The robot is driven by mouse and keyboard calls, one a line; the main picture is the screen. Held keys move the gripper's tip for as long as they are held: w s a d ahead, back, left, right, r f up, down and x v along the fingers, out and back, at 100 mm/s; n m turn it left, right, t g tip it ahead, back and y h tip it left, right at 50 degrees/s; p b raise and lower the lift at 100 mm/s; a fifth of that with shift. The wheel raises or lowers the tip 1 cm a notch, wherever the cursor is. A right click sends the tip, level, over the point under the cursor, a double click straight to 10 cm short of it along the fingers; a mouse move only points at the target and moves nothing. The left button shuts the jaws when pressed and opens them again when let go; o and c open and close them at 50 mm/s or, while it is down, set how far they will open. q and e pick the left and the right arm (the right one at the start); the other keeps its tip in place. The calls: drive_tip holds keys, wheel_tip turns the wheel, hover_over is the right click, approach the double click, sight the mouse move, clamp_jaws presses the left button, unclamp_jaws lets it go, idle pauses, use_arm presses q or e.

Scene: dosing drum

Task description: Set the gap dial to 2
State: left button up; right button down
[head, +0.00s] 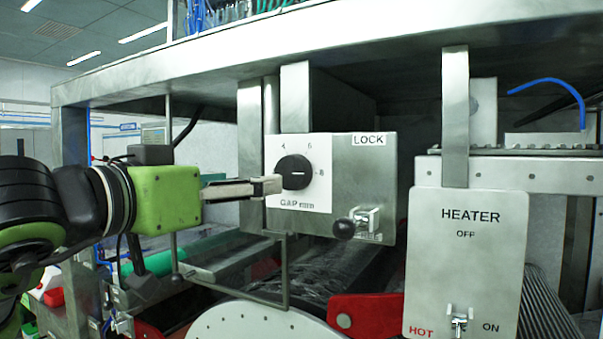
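The gap dial is a round black knob (294,172) on a white scale plate marked "GAP mm", on the front of a steel box. A short white, nearly level line shows on the knob; I cannot tell which end is the pointer. The numbers 4, 6 and 8 show from upper left to right; no 2 is visible, and my gripper covers part of the plate's left side. My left gripper (272,186) comes in from the left, its fingertips at the knob's lower left edge. Contact and finger spacing are unclear from this side. My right gripper is not in view.
A lever with a black ball (344,228) sits below the LOCK label (369,140) on the same box. A heater panel (466,262) with a toggle switch hangs to the right. A steel beam runs above; a drum and red parts (375,316) lie below.

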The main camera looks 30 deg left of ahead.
use_arm(q)
drive_tip(key=p, duration=0.2)
approach(289, 173)
drive_tip(key=w, duration=0.1)
drive_tip(key=w+p, duration=0.1)
drive_tip(key=w, duration=0.3)
drive_tip(key=shift+w+d+f, duration=0.1)
drive_tip(key=shift+w, duration=0.2)
drive_tip(key=w+p, duration=0.1)
drive_tip(key=w, duration=0.1)
drive_tip(key=shift+w, duration=0.55)
drive_tip(key=c, duration=1.1)
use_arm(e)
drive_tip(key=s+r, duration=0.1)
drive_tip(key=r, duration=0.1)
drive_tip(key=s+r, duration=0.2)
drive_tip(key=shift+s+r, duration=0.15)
